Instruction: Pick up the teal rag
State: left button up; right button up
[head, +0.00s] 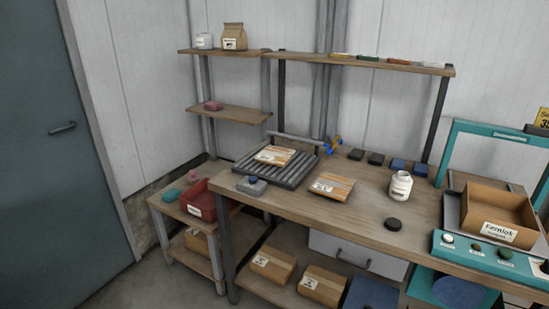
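A small teal item that looks like the folded rag (171,194) lies at the left corner of the low wooden side table (180,211). It is left of a red bin (194,199) and apart from it. A small pink object (192,177) sits behind it on the same table. Neither of my grippers is in view.
The workbench (290,209) right of the side table holds a roller rack (245,168), packages, a white jar (400,186), a black lid (392,224) and a cardboard box (492,212). A door (55,160) is at left. Floor before the side table is clear.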

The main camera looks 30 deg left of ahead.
aim_at(173, 194)
jog(key=u, duration=1.7)
